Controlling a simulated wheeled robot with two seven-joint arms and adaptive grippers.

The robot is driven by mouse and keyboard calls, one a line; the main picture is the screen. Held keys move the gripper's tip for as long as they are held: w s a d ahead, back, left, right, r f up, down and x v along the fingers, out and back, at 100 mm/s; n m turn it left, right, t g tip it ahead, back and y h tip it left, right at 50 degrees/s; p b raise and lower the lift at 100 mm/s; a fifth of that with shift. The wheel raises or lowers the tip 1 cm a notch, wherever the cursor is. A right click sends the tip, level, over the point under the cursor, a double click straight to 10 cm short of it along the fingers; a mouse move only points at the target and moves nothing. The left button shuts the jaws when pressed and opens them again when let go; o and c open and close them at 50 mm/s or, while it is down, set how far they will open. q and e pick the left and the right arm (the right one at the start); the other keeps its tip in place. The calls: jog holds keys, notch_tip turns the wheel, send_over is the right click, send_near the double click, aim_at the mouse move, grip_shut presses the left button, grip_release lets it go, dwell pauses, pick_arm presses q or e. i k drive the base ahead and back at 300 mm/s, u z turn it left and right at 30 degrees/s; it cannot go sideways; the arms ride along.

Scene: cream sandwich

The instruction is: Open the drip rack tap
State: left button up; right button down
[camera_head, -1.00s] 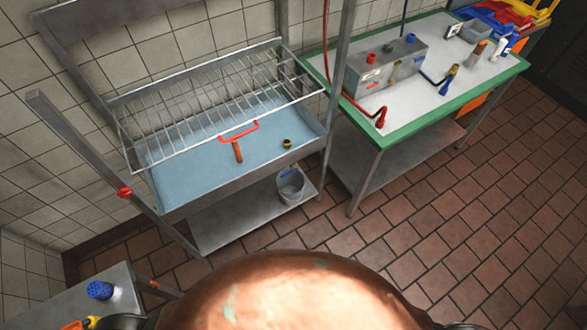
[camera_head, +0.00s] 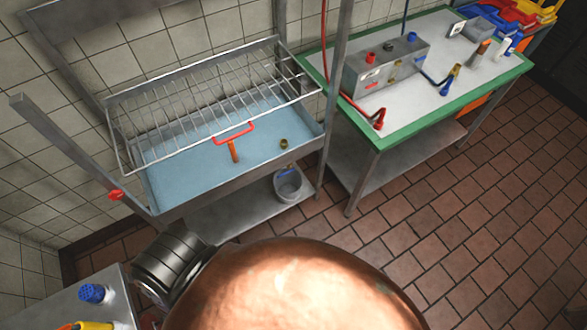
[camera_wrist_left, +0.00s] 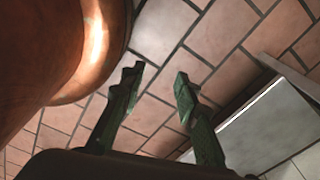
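The drip rack (camera_head: 215,100) is a wire rack with a red handle, above a shallow blue basin (camera_head: 190,165). An orange lever-like piece (camera_head: 234,151) and a small brass fitting (camera_head: 284,143) show at the basin. A red knob-like part (camera_head: 116,195) sits by the left post. I cannot tell which of these is the tap. My left gripper (camera_wrist_left: 157,75) is open and empty in the wrist view, with tiled floor behind its fingers. In the head view only a dark part of my left arm shows, well below the rack; its fingers are hidden. My right gripper is not in view.
A grey table (camera_head: 60,300) with a blue-capped container (camera_head: 93,293) stands at bottom left. A bucket (camera_head: 289,184) rests on the lower shelf. A green-edged table (camera_head: 400,130) stands right.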

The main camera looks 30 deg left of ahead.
aim_at(292, 169)
jog(key=i, duration=0.5)
jog(key=u, duration=2.05)
